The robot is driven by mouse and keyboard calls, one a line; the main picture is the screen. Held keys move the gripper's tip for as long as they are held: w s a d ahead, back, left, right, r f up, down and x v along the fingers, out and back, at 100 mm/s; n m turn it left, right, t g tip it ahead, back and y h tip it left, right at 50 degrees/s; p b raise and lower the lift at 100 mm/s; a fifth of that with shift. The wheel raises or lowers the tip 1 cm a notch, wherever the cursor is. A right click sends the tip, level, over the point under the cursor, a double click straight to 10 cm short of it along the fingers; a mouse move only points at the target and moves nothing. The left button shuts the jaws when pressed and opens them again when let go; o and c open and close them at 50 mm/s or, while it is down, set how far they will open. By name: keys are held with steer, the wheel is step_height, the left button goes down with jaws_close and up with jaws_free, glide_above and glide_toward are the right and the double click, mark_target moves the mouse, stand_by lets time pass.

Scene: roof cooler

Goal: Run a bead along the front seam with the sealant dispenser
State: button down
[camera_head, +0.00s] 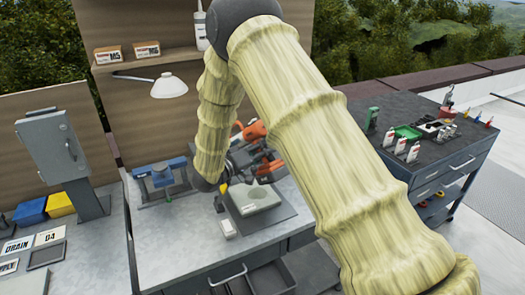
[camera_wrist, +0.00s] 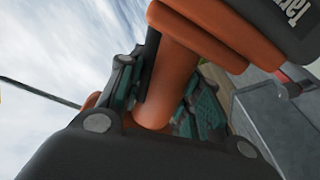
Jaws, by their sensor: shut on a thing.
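The orange and black sealant dispenser (camera_head: 271,171) is over the back of the workbench in the head view, partly hidden by my arm. My gripper (camera_head: 240,163) is shut on it. In the wrist view the dispenser's orange body (camera_wrist: 177,78) passes between the dark and teal fingers of my gripper (camera_wrist: 160,97), and its black part with white lettering is at top right. A pale block with a round recess (camera_head: 262,202) sits on a grey base just below the dispenser. A small yellow tip (camera_head: 223,187) is near the block's left back corner. I cannot make out the front seam.
A blue clamp-like tool (camera_head: 162,177) stands at the bench's left. A lamp (camera_head: 169,87) hangs above it. A dark tool cart (camera_head: 440,140) with bottles is at right.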

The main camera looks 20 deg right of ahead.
steer(key=d+p, duration=0.2)
steer(key=d, duration=0.5)
steer(key=shift+w+d+p, duration=0.15)
steer(key=shift+p, duration=0.2)
stand_by(7.0)
